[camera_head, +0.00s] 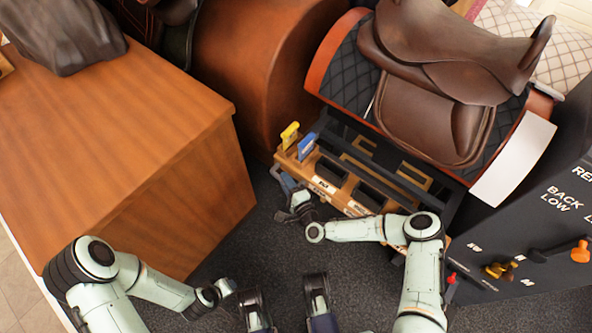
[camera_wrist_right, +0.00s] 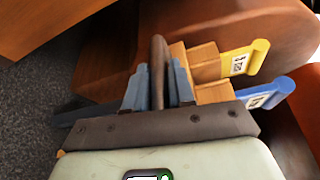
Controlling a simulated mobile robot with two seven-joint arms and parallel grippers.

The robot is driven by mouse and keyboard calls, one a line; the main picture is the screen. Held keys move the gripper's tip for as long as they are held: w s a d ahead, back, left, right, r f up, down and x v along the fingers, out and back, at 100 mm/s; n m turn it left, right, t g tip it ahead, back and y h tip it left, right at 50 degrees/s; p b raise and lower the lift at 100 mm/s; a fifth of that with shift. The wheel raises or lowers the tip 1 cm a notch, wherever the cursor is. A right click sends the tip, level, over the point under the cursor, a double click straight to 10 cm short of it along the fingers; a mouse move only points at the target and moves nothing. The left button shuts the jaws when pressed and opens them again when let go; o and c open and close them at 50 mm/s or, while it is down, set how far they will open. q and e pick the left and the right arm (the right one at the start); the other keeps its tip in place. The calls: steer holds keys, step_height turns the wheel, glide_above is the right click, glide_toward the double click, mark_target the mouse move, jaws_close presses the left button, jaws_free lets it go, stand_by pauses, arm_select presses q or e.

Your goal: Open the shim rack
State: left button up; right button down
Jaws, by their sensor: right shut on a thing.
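The shim rack (camera_head: 325,190) is a wooden, drawer-like holder with dark slots and labels, low under the saddle stand. A yellow tab (camera_head: 290,135) and a blue tab (camera_head: 306,146) stand at its left end. My right gripper (camera_head: 285,182) is at the rack's left front. In the right wrist view its blue-grey fingers (camera_wrist_right: 158,88) are shut on a dark upright handle bar (camera_wrist_right: 158,55), beside the rack's wooden blocks (camera_wrist_right: 205,65). How far the rack is pulled out is unclear. My left arm ends at the lower left; its gripper's fingers cannot be made out clearly.
A wooden cabinet (camera_head: 120,120) fills the left. The brown saddle (camera_head: 450,75) sits on its stand above the rack. A dark panel (camera_head: 530,230) with lettering and coloured knobs stands at the right. Dark carpet (camera_head: 350,270) is open in front of the rack.

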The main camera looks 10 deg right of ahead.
arm_select(q)
steer(key=shift+w+d+r, duration=0.1)
steer(key=shift+w+r, duration=0.25)
steer(key=shift+r, duration=0.2)
arm_select(e)
steer(key=shift+s+a, duration=0.85)
steer(key=shift+a, duration=0.25)
steer(key=c, duration=1.1)
jaws_free()
steer(key=shift+o, duration=0.2)
arm_select(q)
steer(key=shift+g+h, duration=0.4)
steer(key=shift+g, duration=0.1)
steer(key=s+r+p, duration=0.1)
steer(key=s+d+p, duration=0.1)
steer(key=s+d+r+p, duration=0.1)
steer(key=s, duration=0.1)
steer(key=shift+r, duration=0.3)
arm_select(e)
steer(key=v, duration=1.3)
steer(key=shift+s, duration=0.15)
steer(key=shift+d, duration=0.1)
